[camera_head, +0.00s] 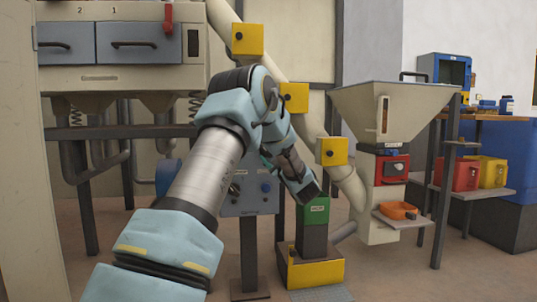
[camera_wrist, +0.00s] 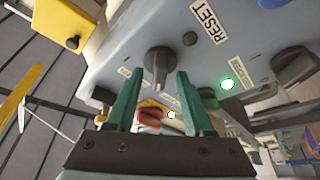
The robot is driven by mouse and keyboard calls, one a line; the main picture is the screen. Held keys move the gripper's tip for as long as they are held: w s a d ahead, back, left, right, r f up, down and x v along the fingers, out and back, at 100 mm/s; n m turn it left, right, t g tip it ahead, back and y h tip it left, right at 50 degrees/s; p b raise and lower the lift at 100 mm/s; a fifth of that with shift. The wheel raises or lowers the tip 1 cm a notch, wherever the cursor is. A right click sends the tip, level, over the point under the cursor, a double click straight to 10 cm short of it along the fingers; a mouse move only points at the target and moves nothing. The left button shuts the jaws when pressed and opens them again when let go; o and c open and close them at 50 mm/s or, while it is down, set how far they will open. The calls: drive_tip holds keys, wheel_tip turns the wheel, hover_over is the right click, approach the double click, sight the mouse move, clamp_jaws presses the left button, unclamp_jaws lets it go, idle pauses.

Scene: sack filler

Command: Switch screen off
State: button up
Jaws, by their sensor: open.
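The grey control panel (camera_head: 250,205) stands on a post in the middle of the head view, partly behind my arm. It also fills the upper part of the wrist view (camera_wrist: 115,45). A dark rotary knob (camera_wrist: 158,58) on it appears between the tips of my gripper (camera_wrist: 157,73), whose teal fingers are apart. Whether they touch the knob is unclear. Small labels near the knob are unreadable, so I cannot tell which control is the screen's. A red control (camera_wrist: 150,118) and lit lamps show lower down. In the head view my fingers are mostly hidden.
The panel also carries a RESET label (camera_wrist: 208,22), a blue button (camera_head: 265,187) and another dark knob (camera_wrist: 292,66). A hopper (camera_head: 380,110) stands to the right. A green and yellow unit (camera_head: 316,272) stands below my wrist. A drawer cabinet (camera_head: 140,43) is at upper left.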

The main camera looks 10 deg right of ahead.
drive_tip(key=p+v, duration=0.2)
drive_tip(key=v, duration=0.7)
drive_tip(key=shift+s, duration=0.2)
